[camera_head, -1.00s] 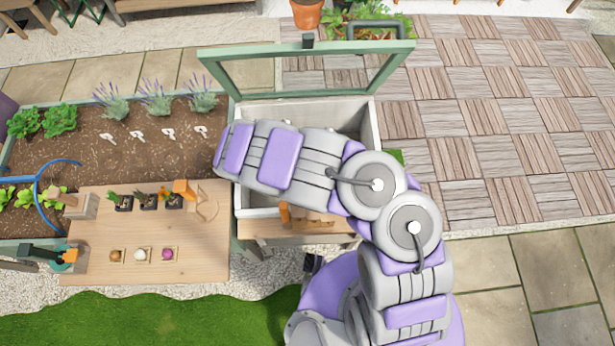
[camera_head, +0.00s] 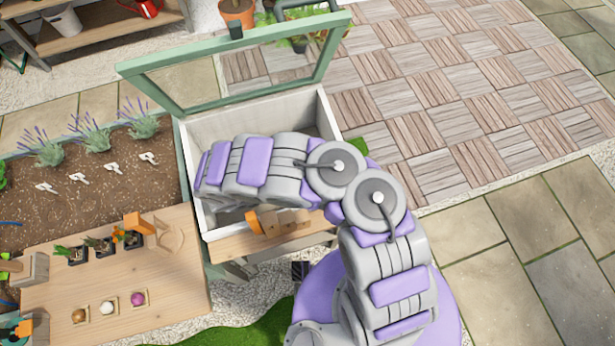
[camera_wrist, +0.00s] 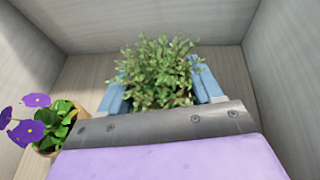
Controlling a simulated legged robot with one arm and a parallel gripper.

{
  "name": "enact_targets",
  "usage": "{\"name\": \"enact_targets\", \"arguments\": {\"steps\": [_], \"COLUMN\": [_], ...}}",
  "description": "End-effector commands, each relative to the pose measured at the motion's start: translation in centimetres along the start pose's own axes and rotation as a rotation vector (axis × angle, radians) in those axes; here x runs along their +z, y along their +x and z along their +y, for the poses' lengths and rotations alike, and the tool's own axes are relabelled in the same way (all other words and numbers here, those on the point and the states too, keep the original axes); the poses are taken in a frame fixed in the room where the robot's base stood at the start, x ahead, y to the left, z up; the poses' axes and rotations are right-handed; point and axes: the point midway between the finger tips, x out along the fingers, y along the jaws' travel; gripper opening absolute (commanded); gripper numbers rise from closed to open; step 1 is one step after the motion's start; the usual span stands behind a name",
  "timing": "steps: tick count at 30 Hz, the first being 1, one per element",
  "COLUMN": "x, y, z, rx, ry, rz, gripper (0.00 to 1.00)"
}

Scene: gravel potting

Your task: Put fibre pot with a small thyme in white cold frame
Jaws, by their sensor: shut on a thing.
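The white cold frame (camera_head: 285,112) stands with its green-edged glass lid raised. My arm reaches over it and hides my gripper in the head view. In the wrist view, the cold frame's pale walls (camera_wrist: 286,65) rise around my gripper (camera_wrist: 160,80). Its blue fingers are on both sides of a small leafy thyme (camera_wrist: 157,68) and are shut on its pot. The fibre pot itself is hidden behind the plant and my gripper. I cannot tell whether it touches the floor.
A purple-flowered pot plant (camera_wrist: 62,127) stands inside the cold frame, left of my gripper. The cold frame's floor (camera_wrist: 85,72) is bare behind the thyme. A wooden table (camera_head: 165,265) with small black pots stands at the left. The raised lid (camera_head: 235,70) borders the back.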

Motion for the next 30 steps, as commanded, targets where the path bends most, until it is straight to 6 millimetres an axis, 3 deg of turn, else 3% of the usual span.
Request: {"name": "enact_targets", "arguments": {"steps": [10, 11, 18, 30], "x": [-0.36, -0.32, -0.29, -0.12], "y": [0.19, 0.17, 0.16, -0.45], "z": [0.01, 0.02, 0.02, 0.04], "rx": [0.0, 0.0, 0.0, 0.001], "ry": [0.001, 0.001, 0.001, 0.001], "rz": [-0.002, -0.002, -0.003, -0.002], "gripper": [0.32, 0.68, 0.9, 0.9]}}
